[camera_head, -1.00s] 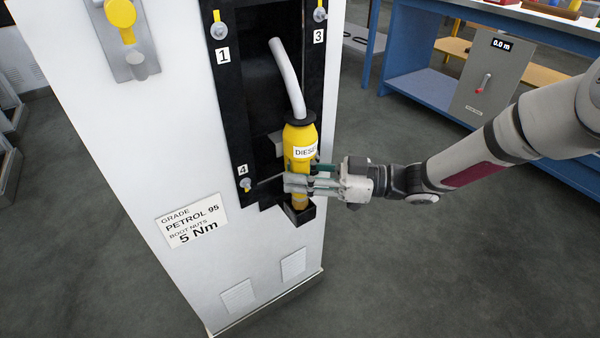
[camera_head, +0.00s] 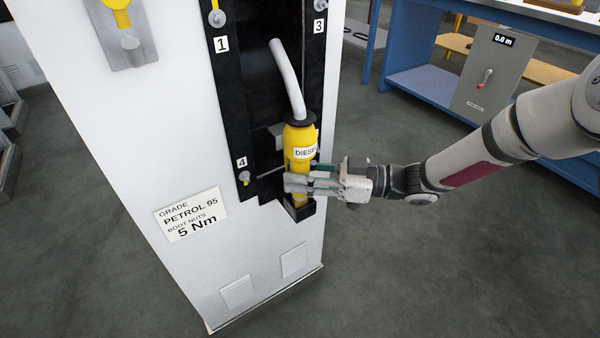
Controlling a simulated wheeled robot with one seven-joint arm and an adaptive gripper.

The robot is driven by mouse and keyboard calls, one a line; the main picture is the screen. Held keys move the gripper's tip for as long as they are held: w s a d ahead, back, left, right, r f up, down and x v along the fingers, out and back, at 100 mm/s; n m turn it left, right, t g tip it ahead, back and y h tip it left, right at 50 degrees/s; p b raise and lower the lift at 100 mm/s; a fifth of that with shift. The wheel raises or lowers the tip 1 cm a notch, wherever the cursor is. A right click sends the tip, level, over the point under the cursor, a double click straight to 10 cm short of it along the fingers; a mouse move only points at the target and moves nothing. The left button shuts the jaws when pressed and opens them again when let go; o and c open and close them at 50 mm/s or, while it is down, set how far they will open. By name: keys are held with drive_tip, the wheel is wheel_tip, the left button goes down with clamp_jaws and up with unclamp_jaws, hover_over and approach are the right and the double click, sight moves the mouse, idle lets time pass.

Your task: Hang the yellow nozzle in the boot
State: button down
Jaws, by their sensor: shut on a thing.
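The yellow nozzle (camera_head: 299,138) is upright at the front of the white dispenser, with a "DIESEL" label, a black collar and a grey spout or hose (camera_head: 287,76) curving up from its top. My gripper (camera_head: 301,184) is shut on its lower part, coming from the right. The black boot (camera_head: 301,213), a small open holder at the bottom of the black panel, is around or just under the nozzle's lower end. The fingers partly hide that end, so I cannot tell how deep it sits.
The white dispenser (camera_head: 130,150) carries a black panel with numbered corner studs and a label (camera_head: 190,214) reading "PETROL 95" and "5 Nm". A blue workbench (camera_head: 425,85) with a grey box (camera_head: 488,77) stands at the back right. The floor (camera_head: 420,270) at lower right is clear.

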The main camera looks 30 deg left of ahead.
drive_tip(key=shift+f, duration=0.15)
drive_tip(key=c, duration=1.2)
unclamp_jaws()
drive_tip(key=shift+o, duration=0.2)
drive_tip(key=shift+f, duration=0.15)
drive_tip(key=shift+d, duration=0.1)
drive_tip(key=v, duration=1.1)
drive_tip(key=shift+w+d, duration=0.2)
drive_tip(key=shift+d, duration=0.15)
